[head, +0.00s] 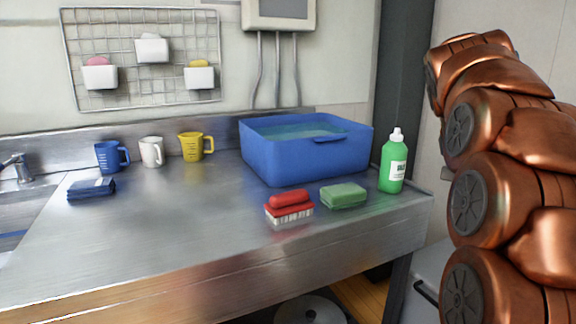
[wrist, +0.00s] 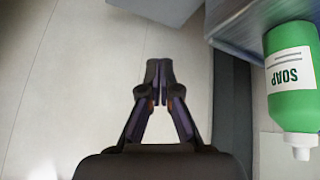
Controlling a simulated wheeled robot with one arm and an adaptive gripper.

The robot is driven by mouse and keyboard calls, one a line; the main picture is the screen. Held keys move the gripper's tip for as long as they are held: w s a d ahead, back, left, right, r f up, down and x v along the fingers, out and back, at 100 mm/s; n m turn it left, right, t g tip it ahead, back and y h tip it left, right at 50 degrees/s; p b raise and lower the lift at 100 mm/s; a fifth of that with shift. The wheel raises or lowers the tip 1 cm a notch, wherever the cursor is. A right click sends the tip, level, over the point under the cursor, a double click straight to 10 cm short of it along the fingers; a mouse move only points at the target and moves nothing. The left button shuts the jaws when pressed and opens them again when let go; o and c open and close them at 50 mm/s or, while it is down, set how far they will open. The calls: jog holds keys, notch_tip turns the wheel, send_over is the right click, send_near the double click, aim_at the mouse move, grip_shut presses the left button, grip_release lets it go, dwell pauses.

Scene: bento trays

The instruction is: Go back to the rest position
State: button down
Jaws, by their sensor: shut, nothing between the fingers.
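My gripper (wrist: 159,68) shows in the wrist view with its fingertips together and nothing between them. It is away from the counter, with a pale wall or floor surface behind it. In the head view my copper-coloured arm rises along the right edge, folded up beside the counter; the gripper itself is not visible there. A green soap bottle (head: 393,166) with a white cap stands at the counter's right end. The bottle also shows at the right of the wrist view (wrist: 291,85), apart from my fingers.
The steel counter (head: 150,245) holds a blue tub (head: 290,160) of water, a red brush (head: 289,205), a green sponge (head: 343,195), a blue mug (head: 108,156), a white mug (head: 151,152), a yellow mug (head: 191,147) and a folded blue cloth (head: 91,188). Its front left is clear.

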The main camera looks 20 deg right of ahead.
jog(key=s+a+r+n+y+p, duration=0.2)
jog(key=a+n+p, duration=0.1)
jog(key=a+p, duration=0.65)
jog(key=s+a+r+n+y+p, duration=0.15)
jog(key=s+a+n+p, duration=0.35)
jog(key=a, duration=0.8)
jog(key=s+a+n+g+y+p, duration=0.3)
jog(key=s+a+g+p, duration=0.1)
jog(key=s+a+p, duration=1)
jog(key=shift+s+a+r+p, duration=0.35)
jog(key=shift+s+r+p, duration=0.1)
jog(key=shift+s+p, duration=0.55)
